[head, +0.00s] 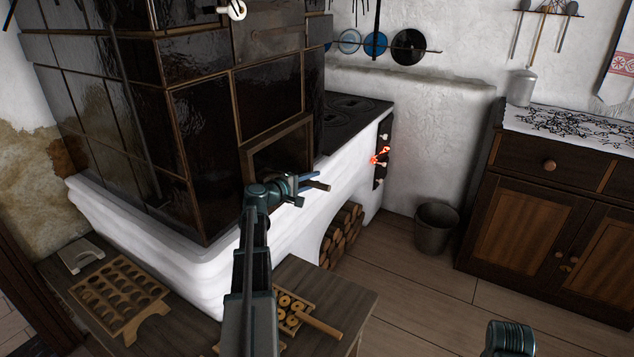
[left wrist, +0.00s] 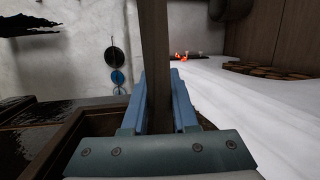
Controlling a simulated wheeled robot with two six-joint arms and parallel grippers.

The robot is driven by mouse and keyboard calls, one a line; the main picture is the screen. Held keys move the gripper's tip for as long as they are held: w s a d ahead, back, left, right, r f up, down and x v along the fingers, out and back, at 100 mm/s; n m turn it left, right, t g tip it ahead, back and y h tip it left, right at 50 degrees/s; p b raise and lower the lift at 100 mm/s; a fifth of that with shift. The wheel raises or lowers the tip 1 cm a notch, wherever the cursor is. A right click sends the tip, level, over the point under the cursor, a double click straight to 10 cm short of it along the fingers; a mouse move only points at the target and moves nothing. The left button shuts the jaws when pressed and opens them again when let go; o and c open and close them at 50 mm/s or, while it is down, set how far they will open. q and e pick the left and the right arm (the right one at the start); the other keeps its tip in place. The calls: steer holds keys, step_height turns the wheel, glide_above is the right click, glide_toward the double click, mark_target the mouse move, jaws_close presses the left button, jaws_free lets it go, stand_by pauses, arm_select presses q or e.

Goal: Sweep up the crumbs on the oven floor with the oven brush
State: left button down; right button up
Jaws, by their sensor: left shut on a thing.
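My left gripper (head: 302,188) is shut on a brown wooden handle, which I take as the oven brush (head: 319,185). In the left wrist view the handle (left wrist: 155,50) stands between the two blue fingers and runs out of the top of the picture. No bristles can be made out. The gripper is in front of the framed oven opening (head: 277,147), at its lower right. The oven floor and the crumbs are not visible.
A wooden mould board (head: 120,292) lies at left. The white stove ledge (head: 150,245) juts out. A bucket (head: 437,226) and cabinet (head: 530,215) are at right; open floor lies between.

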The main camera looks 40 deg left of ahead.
arm_select(q)
steer(key=shift+a, duration=0.3)
